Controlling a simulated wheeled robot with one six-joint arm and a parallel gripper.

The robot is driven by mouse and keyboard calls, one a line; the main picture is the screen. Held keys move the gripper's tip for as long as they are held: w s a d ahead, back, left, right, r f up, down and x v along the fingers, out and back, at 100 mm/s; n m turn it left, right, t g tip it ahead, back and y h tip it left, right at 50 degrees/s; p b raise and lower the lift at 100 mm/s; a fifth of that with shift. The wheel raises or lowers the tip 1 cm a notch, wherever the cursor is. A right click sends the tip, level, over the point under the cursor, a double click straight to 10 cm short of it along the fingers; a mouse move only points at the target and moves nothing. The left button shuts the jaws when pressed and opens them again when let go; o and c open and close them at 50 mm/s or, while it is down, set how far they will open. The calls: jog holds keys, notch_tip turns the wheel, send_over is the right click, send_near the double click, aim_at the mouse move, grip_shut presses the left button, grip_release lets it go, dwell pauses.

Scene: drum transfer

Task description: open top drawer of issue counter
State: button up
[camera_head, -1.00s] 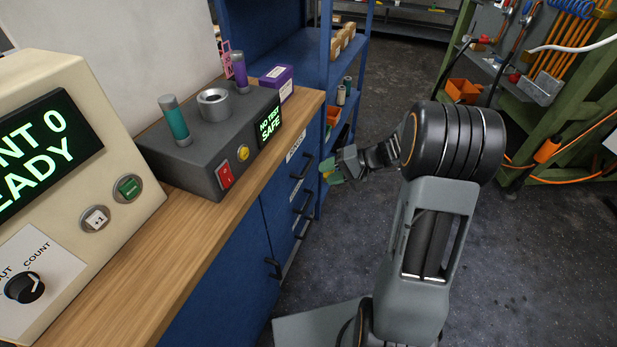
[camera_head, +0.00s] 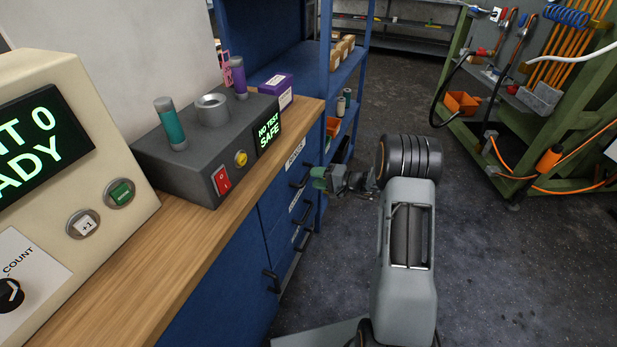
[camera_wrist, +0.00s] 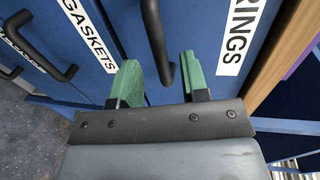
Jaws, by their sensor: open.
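The issue counter (camera_head: 190,268) has a wooden top and a blue front with drawers. Its top drawer, with a white label ending in "RINGS" (camera_wrist: 236,36), looks closed. The drawer's black bar handle (camera_wrist: 157,38) runs down between my green fingers in the wrist view. My gripper (camera_wrist: 158,75) is open and not clamped on the handle. Whether the fingertips reach past the bar is hard to tell. In the head view my gripper (camera_head: 318,180) is at the upper drawer front, and it partly hides the handle area.
A lower drawer labelled "GASKETS" (camera_wrist: 88,35) has its own handle (camera_wrist: 40,50). A grey test box (camera_head: 205,140) and a beige count panel (camera_head: 120,130) stand on the counter. Blue shelving (camera_head: 325,75) is just behind. Floor to the right is clear up to a green rack (camera_head: 560,150).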

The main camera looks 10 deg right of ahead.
aim_at(308, 177)
jog(key=shift+x, duration=1.85)
jog(key=shift+c, duration=0.4)
grip_shut()
